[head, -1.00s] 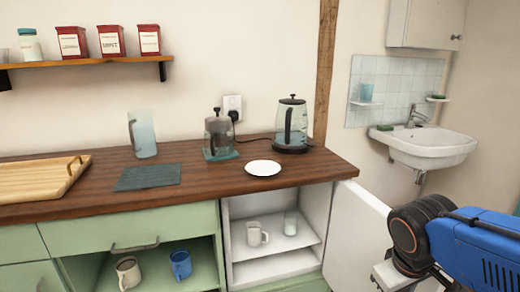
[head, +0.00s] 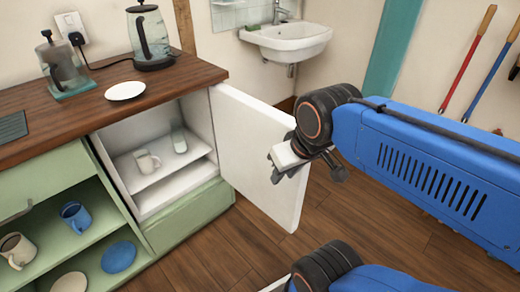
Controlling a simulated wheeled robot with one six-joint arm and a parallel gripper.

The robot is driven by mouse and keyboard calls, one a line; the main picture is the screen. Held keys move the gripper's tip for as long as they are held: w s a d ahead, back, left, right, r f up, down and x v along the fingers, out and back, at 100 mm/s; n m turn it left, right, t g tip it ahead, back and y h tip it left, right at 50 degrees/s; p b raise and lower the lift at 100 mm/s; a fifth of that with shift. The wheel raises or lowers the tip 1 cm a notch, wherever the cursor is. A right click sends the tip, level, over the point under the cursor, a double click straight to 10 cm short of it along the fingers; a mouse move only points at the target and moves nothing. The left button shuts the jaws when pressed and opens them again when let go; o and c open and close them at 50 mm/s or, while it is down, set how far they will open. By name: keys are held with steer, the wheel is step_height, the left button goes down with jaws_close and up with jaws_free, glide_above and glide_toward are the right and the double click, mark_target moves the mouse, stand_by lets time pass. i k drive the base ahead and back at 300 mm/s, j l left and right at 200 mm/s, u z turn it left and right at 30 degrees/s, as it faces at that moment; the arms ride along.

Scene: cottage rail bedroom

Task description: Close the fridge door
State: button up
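The small white fridge (head: 160,190) is built in under the right end of the wooden counter. Its white door (head: 262,158) stands wide open, swung out to the right, and the shelves inside show. A white mug (head: 147,161) and a clear glass (head: 178,138) stand on the upper shelf. My gripper (head: 284,166) is in front of the door's right part in the picture, at about mid-height. I cannot tell whether it touches the door. Its fingertips are small and partly hidden, so their opening is unclear.
The counter (head: 60,119) holds a white plate (head: 126,91), a kettle (head: 150,38) and a French press (head: 63,68). Open green shelves (head: 99,226) with mugs and plates are left of the fridge. The wooden floor (head: 235,245) before the fridge looks clear.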

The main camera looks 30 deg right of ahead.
mark_target(246, 128)
steer(key=k+l+u, duration=0.1)
steer(key=l+u, duration=0.15)
steer(key=l, duration=1.15)
steer(key=i+l+u, duration=0.35)
steer(key=l, duration=0.3)
steer(key=i+l+u, duration=0.35)
steer(key=l+u, duration=0.2)
steer(key=i+l+u, duration=0.1)
steer(key=l+u, duration=0.25)
steer(key=l, duration=0.25)
steer(key=l+u, duration=0.35)
steer(key=l, duration=0.2)
steer(key=j+z, duration=0.2)
steer(key=j, duration=0.15)
steer(key=k+j+z, duration=0.25)
steer(key=j, duration=0.3)
steer(key=k+j+z, duration=0.25)
steer(key=k+j, duration=0.15)
steer(key=k+j+z, duration=0.1)
steer(key=k+j, duration=0.25)
steer(key=k+l, duration=0.35)
steer(key=l+u, duration=0.05)
